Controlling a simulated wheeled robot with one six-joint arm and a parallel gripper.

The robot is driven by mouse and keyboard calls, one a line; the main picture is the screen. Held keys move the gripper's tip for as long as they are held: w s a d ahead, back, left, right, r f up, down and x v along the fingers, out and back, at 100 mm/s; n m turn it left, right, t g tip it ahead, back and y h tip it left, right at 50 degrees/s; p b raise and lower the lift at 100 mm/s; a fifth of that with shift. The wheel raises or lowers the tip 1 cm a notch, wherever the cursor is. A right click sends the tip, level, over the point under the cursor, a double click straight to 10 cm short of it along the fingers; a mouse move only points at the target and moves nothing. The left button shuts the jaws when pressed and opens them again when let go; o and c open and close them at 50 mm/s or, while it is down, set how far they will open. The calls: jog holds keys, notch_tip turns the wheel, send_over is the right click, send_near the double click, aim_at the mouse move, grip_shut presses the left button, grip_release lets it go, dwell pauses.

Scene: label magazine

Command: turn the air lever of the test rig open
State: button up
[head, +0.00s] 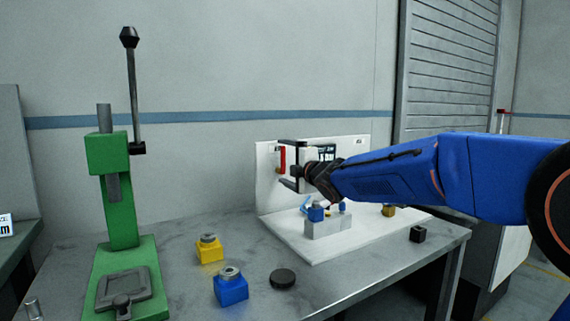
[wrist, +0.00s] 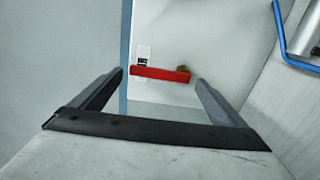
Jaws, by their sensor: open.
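The test rig is a white back panel and base plate (head: 275,223) on the grey table. Its red air lever (head: 282,159) is on the left of the back panel and looks upright in the head view. In the wrist view the red lever (wrist: 160,74) lies across the picture, with a small brass-coloured part behind its right end and a small label above its left end. My gripper (head: 289,164) is open in front of the panel. In the wrist view its two fingers (wrist: 159,80) point towards the panel on either side of the lever; contact is not visible.
A grey block with a blue part (head: 316,213) stands on the rig base below my gripper. A blue tube (wrist: 282,42) shows at upper right in the wrist view. A green press (head: 122,215), yellow block (head: 209,250), blue block (head: 231,290) and black disc (head: 282,278) stand left and front.

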jog(key=v, duration=1.7)
jog(key=shift+s+d, duration=0.15)
